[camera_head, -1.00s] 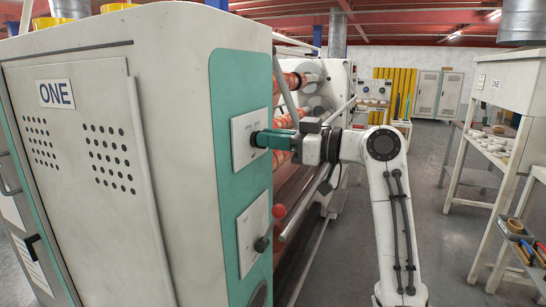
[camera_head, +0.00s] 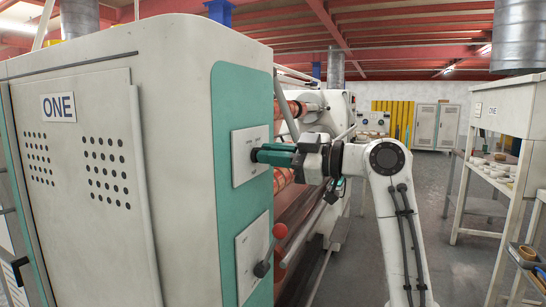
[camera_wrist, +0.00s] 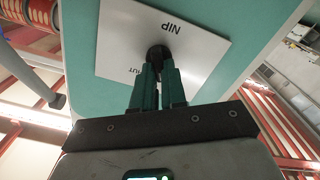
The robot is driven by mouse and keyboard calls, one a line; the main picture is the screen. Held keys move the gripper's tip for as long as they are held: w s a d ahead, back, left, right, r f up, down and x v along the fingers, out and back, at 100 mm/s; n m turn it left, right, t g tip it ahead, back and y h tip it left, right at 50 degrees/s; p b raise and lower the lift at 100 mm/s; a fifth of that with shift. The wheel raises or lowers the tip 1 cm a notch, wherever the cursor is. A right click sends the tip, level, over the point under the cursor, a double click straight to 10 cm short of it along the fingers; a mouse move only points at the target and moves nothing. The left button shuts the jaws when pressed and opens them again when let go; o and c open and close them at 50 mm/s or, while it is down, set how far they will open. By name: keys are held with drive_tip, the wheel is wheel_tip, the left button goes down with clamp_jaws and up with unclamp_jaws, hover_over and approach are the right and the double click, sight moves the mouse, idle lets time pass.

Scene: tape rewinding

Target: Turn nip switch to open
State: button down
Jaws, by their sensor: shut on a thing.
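The nip switch is a black knob on a white square plate (camera_head: 247,170) on the machine's green side strip. The wrist view shows the plate (camera_wrist: 190,50) lettered "NIP", with a second, partly hidden word ending in "UT". My gripper (camera_head: 262,155) reaches the plate from the right, its green fingers shut on the black knob (camera_wrist: 157,53). In the wrist view the fingers (camera_wrist: 158,75) close around the knob's sides, and they hide part of it. The knob's pointing direction is not clear.
Rollers with reddish film (camera_head: 288,109) lie behind my arm. A white cabinet marked "ONE" (camera_head: 88,180) fills the left. A bench with rolls (camera_head: 497,165) stands right, with open floor between.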

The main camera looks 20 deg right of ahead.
drive_tip(key=c, duration=1.2)
unclamp_jaws()
drive_tip(key=shift+d, duration=0.1)
drive_tip(key=v, duration=1)
drive_tip(key=shift+s+d, duration=0.2)
drive_tip(key=shift+s, duration=0.1)
